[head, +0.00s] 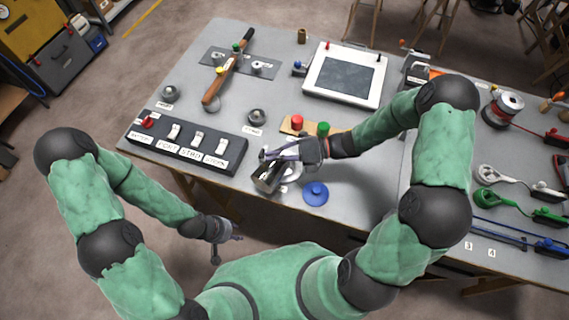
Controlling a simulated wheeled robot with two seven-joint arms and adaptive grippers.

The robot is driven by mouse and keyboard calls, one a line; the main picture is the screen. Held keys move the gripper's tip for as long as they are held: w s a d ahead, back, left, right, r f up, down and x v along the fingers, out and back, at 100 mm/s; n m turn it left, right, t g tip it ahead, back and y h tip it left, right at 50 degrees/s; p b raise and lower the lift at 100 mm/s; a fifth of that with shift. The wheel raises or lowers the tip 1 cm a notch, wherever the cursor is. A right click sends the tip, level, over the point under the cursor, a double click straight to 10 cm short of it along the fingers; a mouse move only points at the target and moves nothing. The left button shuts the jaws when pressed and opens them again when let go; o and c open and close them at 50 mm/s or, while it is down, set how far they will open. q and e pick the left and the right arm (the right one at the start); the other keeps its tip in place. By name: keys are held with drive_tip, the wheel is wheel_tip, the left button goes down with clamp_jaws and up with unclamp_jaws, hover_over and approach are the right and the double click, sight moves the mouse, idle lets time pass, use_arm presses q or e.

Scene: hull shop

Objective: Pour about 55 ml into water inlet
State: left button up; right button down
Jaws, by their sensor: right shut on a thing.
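My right gripper (268,154) is shut on a grey metal vessel (268,179), which looks tilted, near the front edge of the bench. A pale round fitting (291,173) lies partly hidden beneath and behind the vessel and gripper; I cannot tell whether it is the water inlet. Whether liquid is flowing is too small to see. A blue round cap (316,193) lies on the bench just right of the vessel. My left gripper (229,247) is empty, its fingers apart, off the front edge of the bench.
A dark labelled switch panel (188,142) stands left of the vessel. Behind are a red knob (297,121) and green knob (323,129) on a wooden strip. A white framed panel (343,74) lies farther back. Spoons and a wire spool (503,107) are at right.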

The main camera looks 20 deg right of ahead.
sight(268, 167)
drive_tip(key=shift+w+d+r, duration=0.1)
drive_tip(key=shift+w+d, duration=0.05)
drive_tip(key=shift+d, duration=0.05)
idle(0.3)
drive_tip(key=shift+s+a+f+b, duration=0.2)
drive_tip(key=shift+a+b, duration=0.05)
drive_tip(key=shift+b, duration=0.05)
drive_tip(key=s+a+b, duration=0.1)
drive_tip(key=s+a+f+n+h+b, duration=0.1)
drive_tip(key=b, duration=0.1)
drive_tip(key=shift+a+n, duration=0.1)
drive_tip(key=shift+n, duration=0.2)
drive_tip(key=shift+s+a+r+h, duration=0.15)
drive_tip(key=shift+a+h, duration=0.05)
drive_tip(key=shift+h, duration=0.2)
drive_tip(key=shift+r, duration=0.1)
drive_tip(key=shift+a, duration=0.1)
